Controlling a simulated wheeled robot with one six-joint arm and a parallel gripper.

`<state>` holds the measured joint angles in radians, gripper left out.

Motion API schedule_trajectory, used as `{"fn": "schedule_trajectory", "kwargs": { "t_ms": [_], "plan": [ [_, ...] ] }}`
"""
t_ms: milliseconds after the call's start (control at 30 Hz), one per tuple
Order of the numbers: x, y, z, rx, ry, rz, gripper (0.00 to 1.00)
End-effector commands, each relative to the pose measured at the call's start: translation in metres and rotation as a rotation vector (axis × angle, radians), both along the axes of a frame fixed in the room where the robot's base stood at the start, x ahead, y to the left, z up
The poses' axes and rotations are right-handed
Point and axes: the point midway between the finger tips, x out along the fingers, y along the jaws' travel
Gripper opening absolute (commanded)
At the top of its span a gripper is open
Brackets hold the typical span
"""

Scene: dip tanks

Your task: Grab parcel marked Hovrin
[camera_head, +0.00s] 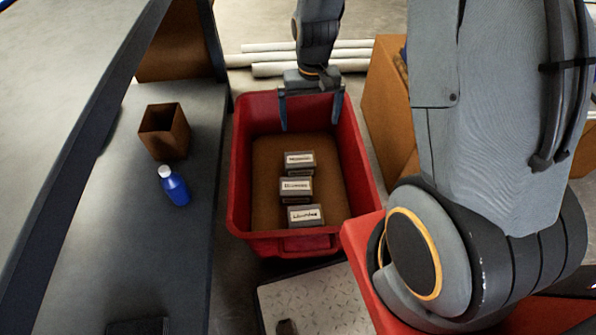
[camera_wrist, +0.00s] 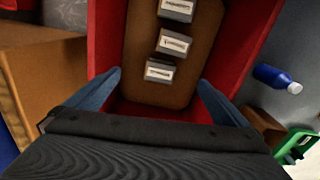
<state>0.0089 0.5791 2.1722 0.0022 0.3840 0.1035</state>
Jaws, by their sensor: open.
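Three small grey parcels with white labels lie in a row in a red bin (camera_head: 240,180). In the head view they are a far parcel (camera_head: 300,162), a middle parcel (camera_head: 296,187) and a near parcel (camera_head: 305,215). The label print is too small to read surely, so I cannot tell which is marked Hovrin. My gripper (camera_head: 312,112) is open and empty at the bin's far end, beyond the far parcel. In the wrist view my gripper (camera_wrist: 160,85) has its fingers spread either side of the closest parcel (camera_wrist: 159,71), apart from it.
The bin's red walls surround the parcels. A grey bench (camera_head: 190,235) at left holds a brown open box (camera_head: 165,132) and a blue bottle (camera_head: 174,186). Pale pipes (camera_head: 310,68) lie behind the bin. A cardboard box (camera_head: 388,110) stands to its right.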

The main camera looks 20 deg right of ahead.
Motion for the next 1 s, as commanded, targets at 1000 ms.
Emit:
{"fn": "schedule_trajectory", "kwargs": {
  "t_ms": [1000],
  "plan": [
    [0.085,-0.001,-0.272,-0.001,0.006,-0.065,1.0]
  ]
}}
